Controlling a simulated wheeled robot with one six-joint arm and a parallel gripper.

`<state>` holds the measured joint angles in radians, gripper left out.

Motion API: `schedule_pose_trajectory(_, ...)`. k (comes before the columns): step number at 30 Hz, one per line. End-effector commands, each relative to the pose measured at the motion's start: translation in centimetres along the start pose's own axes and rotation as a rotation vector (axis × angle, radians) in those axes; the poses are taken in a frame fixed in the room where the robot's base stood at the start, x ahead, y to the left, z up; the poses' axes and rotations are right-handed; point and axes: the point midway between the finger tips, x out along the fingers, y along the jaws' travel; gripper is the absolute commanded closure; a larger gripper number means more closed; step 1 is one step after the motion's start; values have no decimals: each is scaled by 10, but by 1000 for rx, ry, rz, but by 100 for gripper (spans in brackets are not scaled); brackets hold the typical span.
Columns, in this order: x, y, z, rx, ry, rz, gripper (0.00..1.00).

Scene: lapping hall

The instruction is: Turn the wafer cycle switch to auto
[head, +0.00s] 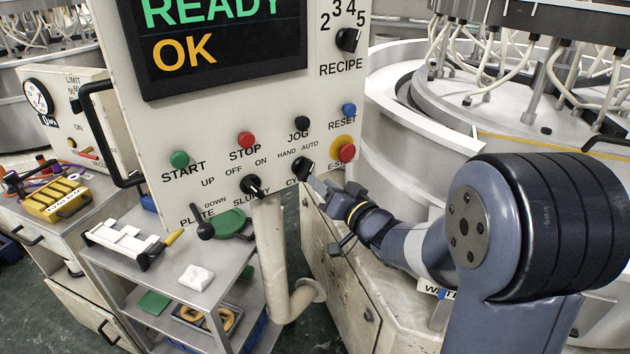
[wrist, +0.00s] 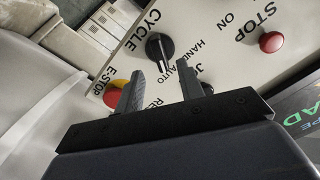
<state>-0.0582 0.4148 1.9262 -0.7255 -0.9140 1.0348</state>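The wafer cycle switch is a black rotary knob (head: 302,168) low on the white control panel, under the labels HAND and AUTO. In the wrist view the knob (wrist: 160,46) shows a pale pointer line, which lies on the AUTO side rather than toward HAND. My gripper (head: 320,184) is just right of and below the knob in the head view, partly covering the CYCLE label. In the wrist view my gripper (wrist: 162,72) is open, its two fingers apart and empty. The knob lies beyond the fingertips, and I see no contact.
Close by are the red E-STOP (head: 347,152) on its yellow ring, the black JOG button (head: 302,123), the blue RESET button (head: 349,110) and the SLURRY knob (head: 251,185). A trolley (head: 190,290) stands below.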

Motion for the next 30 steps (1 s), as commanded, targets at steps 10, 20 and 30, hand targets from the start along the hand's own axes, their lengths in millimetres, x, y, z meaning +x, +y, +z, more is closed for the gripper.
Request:
schedule_pose_trajectory(10, -52, 1, 0, 0, 1, 2, 64)
schedule_pose_trajectory(20, -57, 0, 0, 1, -1, 0, 64)
schedule_pose_trajectory(30, -38, -1, 0, 3, -2, -2, 64)
